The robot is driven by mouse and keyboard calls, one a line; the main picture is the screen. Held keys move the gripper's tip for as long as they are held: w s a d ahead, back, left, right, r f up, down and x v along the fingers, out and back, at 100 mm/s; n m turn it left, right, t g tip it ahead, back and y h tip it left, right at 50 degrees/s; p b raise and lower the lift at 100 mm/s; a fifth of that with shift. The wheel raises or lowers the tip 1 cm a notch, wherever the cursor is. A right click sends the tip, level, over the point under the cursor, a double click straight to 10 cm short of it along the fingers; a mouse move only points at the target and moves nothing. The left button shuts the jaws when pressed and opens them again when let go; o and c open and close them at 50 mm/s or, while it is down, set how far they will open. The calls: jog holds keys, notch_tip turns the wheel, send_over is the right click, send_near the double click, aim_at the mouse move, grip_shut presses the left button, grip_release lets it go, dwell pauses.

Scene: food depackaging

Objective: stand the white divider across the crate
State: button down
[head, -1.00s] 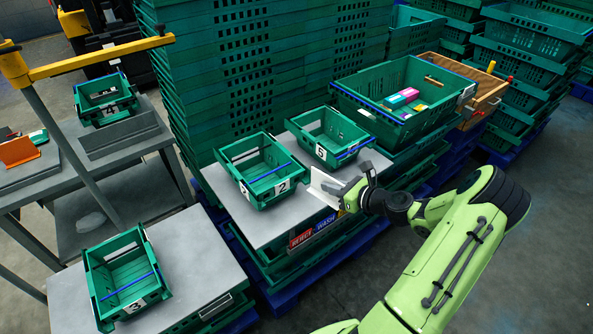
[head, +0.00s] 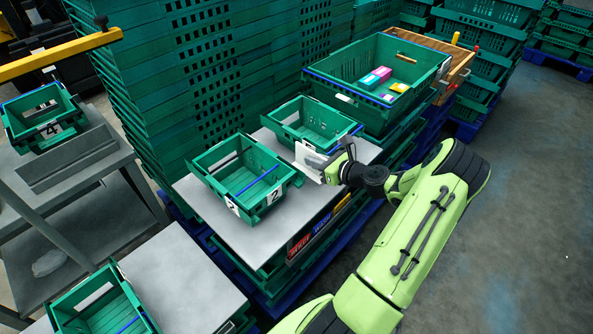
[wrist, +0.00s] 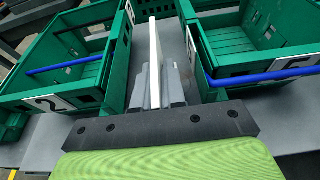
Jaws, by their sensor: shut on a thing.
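My gripper (head: 325,168) is shut on the white divider (head: 308,158). The divider is a thin white panel, and in the wrist view it shows edge-on (wrist: 155,62), upright between the grey fingers (wrist: 165,85). It is in the gap between two green crates, outside both. The crate labelled 2 (head: 232,204) is on the left, with a blue bar across it. Another crate (head: 290,112) is behind the divider, with a blue bar along its front. Both look empty inside. Whether the divider's lower edge touches the table is hidden.
Both crates stand on a grey tabletop (head: 283,228). A large green crate (head: 345,92) with several coloured boxes is at the back right. Crate 4 (head: 35,105) stands on a side table, and another crate (head: 75,305) is at the lower left. Tall crate stacks block the back.

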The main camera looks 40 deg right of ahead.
aim_at(314, 173)
notch_tip(314, 173, down, 6)
jog(key=shift+b, duration=0.85)
jog(key=shift+f, duration=0.15)
jog(key=c, duration=1.2)
grip_release()
